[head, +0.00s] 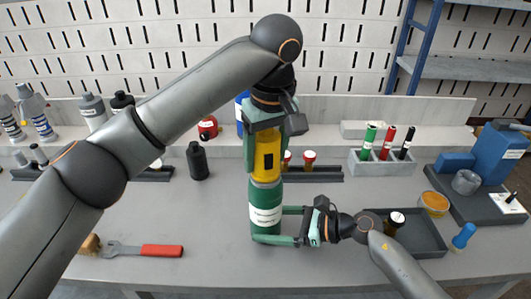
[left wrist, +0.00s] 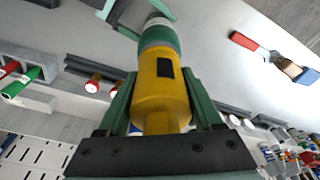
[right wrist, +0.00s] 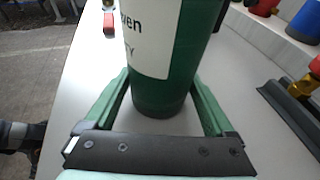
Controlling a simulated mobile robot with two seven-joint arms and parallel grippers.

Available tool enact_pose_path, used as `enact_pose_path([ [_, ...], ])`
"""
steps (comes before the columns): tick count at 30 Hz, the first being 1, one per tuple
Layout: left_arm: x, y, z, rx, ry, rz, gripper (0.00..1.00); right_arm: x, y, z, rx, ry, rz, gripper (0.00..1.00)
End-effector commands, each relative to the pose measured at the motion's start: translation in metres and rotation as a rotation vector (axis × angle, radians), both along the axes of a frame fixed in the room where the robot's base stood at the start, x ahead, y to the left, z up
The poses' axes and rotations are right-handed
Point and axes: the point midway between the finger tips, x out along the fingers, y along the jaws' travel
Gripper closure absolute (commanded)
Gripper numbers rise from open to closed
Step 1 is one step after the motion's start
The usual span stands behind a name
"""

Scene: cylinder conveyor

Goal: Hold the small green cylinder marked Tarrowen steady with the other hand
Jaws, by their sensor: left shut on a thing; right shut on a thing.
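The green cylinder (head: 265,212) with a white label stands upright on the grey table. My left gripper (head: 267,132) is shut on this yellow part from above. The yellow part also shows between the fingers in the left wrist view (left wrist: 160,88).
A wrench with a red handle (head: 162,251) lies at the front left. A dark tray (head: 427,240) is right of my right gripper. A grey holder (head: 367,165) with red, green and black cylinders stands behind. A black bottle (head: 197,160) stands back left.

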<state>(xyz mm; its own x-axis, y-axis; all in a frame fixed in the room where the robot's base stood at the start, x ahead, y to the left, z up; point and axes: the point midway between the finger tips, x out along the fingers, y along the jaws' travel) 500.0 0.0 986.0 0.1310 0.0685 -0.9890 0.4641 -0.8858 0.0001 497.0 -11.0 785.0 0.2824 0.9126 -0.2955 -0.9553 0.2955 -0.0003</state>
Motion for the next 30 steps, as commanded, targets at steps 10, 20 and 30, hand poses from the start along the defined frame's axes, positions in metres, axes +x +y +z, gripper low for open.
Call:
enact_pose_path([
  [10,0.0004,0.0007,-0.0003,0.001,0.0,-0.027,1.0,-0.0003,0.0002,-0.0001,-0.001,-0.001,0.002,0.78],
  [20,0.0003,0.0005,-0.0007,-0.001,0.0,-0.414,1.0,-0.0003,0.0001,-0.0001,-0.001,-0.001,0.002,0.78],
  [30,0.0007,0.0006,-0.0004,0.001,-0.002,-0.534,1.0,-0.0003,0.0001,-0.0001,0.0,-0.001,0.001,0.78],
])
